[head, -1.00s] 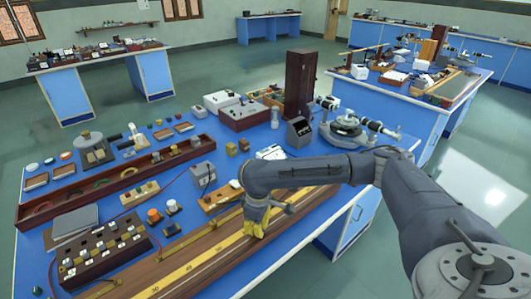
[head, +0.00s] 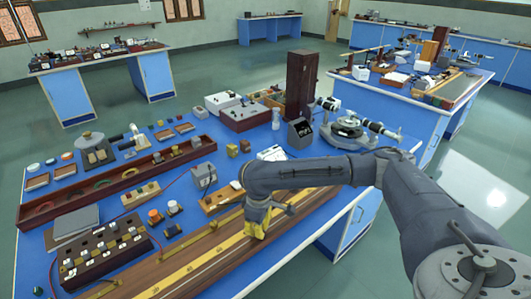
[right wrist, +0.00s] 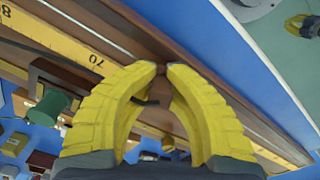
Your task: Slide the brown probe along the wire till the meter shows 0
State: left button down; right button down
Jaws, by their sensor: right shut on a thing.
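A long brown wooden board (head: 196,246) with a yellow scale (head: 195,268) runs along the front of the blue bench. In the right wrist view the scale (right wrist: 60,33) shows the number 70 close by, and a pale line that looks like the wire (right wrist: 88,26) runs beside it. My right gripper (head: 256,234) is low over the board. Its yellow fingers (right wrist: 162,70) are closed at the tips on the brown probe, which they mostly hide. A dark meter-like box (head: 300,133) stands behind; its reading is too small to tell. My left gripper is out of view.
A grey box with a red lead (head: 203,176) and a black block with several white labels (head: 105,249) stand behind the board.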

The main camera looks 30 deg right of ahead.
jog(key=shift+s+f, duration=0.2)
jog(key=c, duration=1.4)
grip_release()
jog(key=shift+w+r, duration=0.15)
